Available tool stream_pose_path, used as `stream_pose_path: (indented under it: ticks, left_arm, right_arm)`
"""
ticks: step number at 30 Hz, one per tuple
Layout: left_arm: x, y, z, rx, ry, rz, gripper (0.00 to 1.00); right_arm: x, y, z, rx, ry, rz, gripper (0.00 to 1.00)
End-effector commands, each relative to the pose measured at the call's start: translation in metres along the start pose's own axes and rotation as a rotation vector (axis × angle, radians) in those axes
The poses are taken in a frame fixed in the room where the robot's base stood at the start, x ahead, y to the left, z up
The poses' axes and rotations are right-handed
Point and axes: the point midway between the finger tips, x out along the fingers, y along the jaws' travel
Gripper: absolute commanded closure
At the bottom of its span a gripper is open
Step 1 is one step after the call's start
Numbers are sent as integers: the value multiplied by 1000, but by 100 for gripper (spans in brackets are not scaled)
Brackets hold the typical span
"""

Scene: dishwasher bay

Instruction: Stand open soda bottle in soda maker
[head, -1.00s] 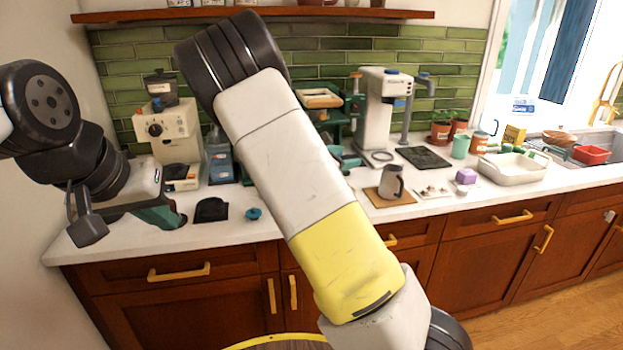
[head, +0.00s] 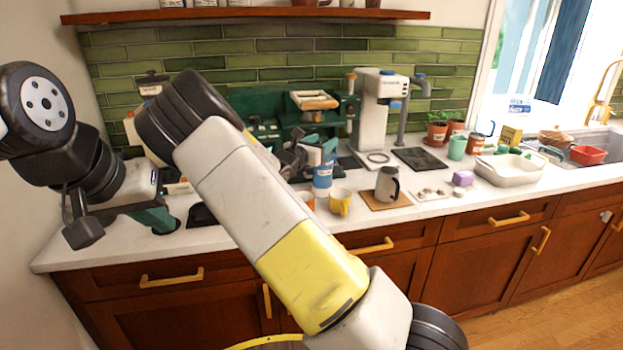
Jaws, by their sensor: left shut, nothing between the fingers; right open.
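I cannot pick out an open soda bottle; my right arm covers part of the counter. My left gripper (head: 164,222) is shut and empty, low over the counter's left end.
A grey jug (head: 387,184) stands on a wooden board. A dark flat plate (head: 423,159) lies right of the soda maker. A white tray (head: 508,171) stands further right. A green machine (head: 262,108) is behind my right arm.

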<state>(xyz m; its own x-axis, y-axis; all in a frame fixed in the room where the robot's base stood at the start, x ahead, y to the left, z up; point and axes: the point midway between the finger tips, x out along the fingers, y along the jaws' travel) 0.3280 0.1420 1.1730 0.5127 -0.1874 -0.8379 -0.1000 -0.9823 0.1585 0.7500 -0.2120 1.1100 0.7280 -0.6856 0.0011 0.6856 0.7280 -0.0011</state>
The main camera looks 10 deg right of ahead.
Motion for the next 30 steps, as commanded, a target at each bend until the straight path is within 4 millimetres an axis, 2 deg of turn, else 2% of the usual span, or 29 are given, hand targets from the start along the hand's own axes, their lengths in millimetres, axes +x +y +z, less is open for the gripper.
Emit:
stream_pose_path:
  ticks: [6, 9, 17, 18, 26, 30]
  left_arm:
    - [0, 0, 0, 0, 0, 0, 100]
    - [0, 0, 0, 0, 0, 0, 100]
    - [0, 0, 0, 0, 0, 0, 100]
    - [0, 0, 0, 0, 0, 0, 100]
    - [0, 0, 0, 0, 0, 0, 100]
    - [0, 0, 0, 0, 0, 0, 100]
  right_arm:
    - [33, 5, -6, -1, -1, -1, 46]
    - [43, 5, -5, 0, 0, 0, 46]
    - [47, 5, -5, 1, 1, 1, 46]
    - [47, 5, -5, 1, 1, 1, 48]
    - [46, 5, -5, 1, 1, 1, 99]
    - [46, 5, -5, 1, 1, 1, 100]
